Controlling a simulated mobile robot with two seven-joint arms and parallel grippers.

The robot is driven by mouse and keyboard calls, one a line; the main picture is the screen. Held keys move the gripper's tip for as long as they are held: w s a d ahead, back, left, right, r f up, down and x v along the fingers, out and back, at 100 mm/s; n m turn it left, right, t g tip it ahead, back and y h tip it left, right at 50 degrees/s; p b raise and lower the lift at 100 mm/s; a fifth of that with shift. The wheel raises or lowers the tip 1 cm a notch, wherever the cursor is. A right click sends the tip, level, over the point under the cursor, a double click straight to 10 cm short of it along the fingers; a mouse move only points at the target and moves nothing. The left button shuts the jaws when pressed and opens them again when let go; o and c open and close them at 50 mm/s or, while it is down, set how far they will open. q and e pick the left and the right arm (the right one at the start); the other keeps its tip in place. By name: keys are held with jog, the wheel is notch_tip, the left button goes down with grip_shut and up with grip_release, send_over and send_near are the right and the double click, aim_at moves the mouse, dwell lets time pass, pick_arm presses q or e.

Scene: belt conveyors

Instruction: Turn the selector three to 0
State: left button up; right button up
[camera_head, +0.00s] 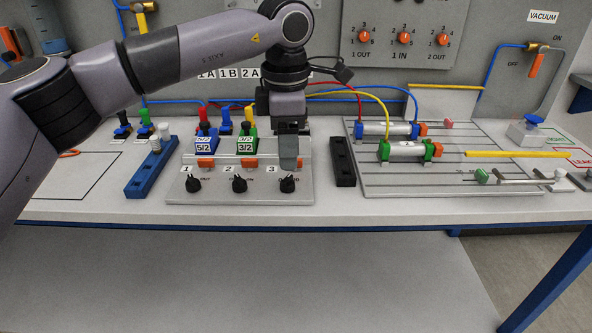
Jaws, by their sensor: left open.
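Selector three (287,184) is a small black knob at the right end of the front row on the grey valve panel (240,194), under the label 3. Its exact pointer direction is too small to read. Selectors one (193,185) and two (239,185) are like it, to its left. My left gripper (289,164) is open and points down just above and behind selector three, apart from it as far as I can see. It hides the back right part of the panel. My right gripper is not in view.
Behind selectors one and two stand a blue 5/2 valve (204,142) and a green 3/2 valve (246,141) with hoses. A black rail (343,162) and a plate with cylinders (405,151) lie to the right. A blue rail (152,168) lies left. The front table strip is clear.

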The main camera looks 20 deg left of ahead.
aim_at(288, 178)
pick_arm(q)
jog(key=shift+w+a+f, duration=0.1)
jog(key=shift+w+f, duration=0.05)
jog(key=shift+f, duration=1.6)
jog(key=shift+w+a+f, duration=0.1)
jog(key=shift+f, duration=1.6)
jog(key=c, duration=1)
